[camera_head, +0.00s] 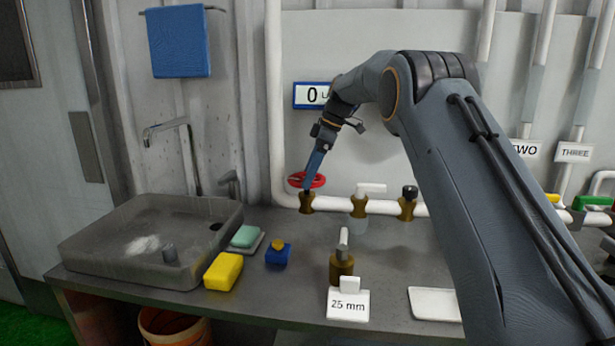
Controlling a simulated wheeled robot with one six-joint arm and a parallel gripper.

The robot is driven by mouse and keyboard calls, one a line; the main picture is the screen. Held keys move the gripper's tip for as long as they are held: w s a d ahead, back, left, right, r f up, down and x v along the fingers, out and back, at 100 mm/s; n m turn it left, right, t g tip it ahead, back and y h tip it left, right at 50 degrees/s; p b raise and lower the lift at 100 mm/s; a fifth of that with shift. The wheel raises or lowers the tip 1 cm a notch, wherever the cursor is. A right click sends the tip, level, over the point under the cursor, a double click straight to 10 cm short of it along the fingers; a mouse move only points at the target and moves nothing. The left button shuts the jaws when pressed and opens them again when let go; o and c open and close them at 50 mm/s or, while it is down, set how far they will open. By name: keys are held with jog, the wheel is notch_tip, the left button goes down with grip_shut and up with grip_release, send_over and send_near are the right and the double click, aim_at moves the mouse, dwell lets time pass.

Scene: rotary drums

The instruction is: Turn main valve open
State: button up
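A red round valve handle (295,180) sits on top of a brass valve body (307,203) on the white pipe along the back of the counter. No label marks it as the main valve. My arm reaches in from the right, and my gripper (308,186) points down right at the red handle. The fingers overlap the handle and hide part of it. Whether they touch or grip it is too small to tell. Two more brass valves stand to the right on the same pipe, one with a white lever (371,188) and one with a black knob (410,192).
A sink (90,250) with faucet stands at the left. A yellow sponge (223,271), a green soap (246,236) and a blue item (279,255) lie beside it.

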jog(key=shift+w+d+r+n, duration=0.1)
jog(key=shift+w+n, duration=0.05)
jog(key=shift+n, duration=0.35)
jog(key=o, duration=0.8)
jog(key=shift+d, duration=0.1)
jog(key=shift+o, duration=0.2)
